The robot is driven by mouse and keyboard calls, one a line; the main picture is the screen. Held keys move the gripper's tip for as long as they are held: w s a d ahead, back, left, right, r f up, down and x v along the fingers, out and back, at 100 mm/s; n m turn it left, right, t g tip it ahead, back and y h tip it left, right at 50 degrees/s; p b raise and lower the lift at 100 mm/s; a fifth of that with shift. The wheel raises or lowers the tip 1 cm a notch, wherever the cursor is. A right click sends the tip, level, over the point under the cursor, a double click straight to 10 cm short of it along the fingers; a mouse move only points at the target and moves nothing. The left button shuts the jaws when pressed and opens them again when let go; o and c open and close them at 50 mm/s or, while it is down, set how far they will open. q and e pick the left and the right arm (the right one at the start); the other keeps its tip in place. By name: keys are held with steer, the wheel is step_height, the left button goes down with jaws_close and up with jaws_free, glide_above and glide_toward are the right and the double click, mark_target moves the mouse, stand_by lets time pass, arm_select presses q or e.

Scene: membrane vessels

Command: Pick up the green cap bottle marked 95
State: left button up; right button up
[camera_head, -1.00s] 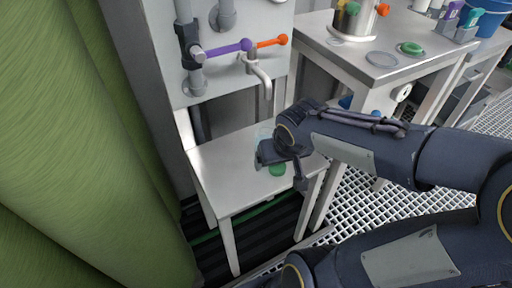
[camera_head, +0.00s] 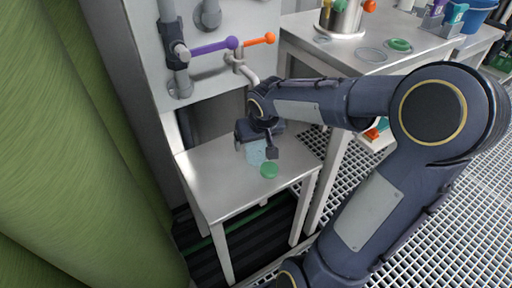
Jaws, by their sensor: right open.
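A pale blue, see-through bottle (camera_head: 255,153) stands on the small metal table (camera_head: 211,188) under the pipes. A round green cap (camera_head: 269,170) shows just in front of it, seemingly on the tabletop; I cannot tell whether it touches the bottle. No number is legible. My right gripper (camera_head: 256,146) is open and low over the table. Its fingers are on either side of the bottle, and I cannot tell whether they touch it. The gripper body hides the bottle's top. My left gripper is not in view.
Pipes with a purple handle (camera_head: 214,46) and an orange handle (camera_head: 257,41) are on the wall panel behind. A larger table (camera_head: 350,55) at right bears a metal vessel (camera_head: 342,18) and a green ring (camera_head: 398,45). A green curtain (camera_head: 75,150) fills the left.

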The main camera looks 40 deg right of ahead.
steer(key=shift+c, duration=0.2)
steer(key=shift+r, duration=0.1)
steer(key=c, duration=1.3)
steer(key=shift+o, duration=0.2)
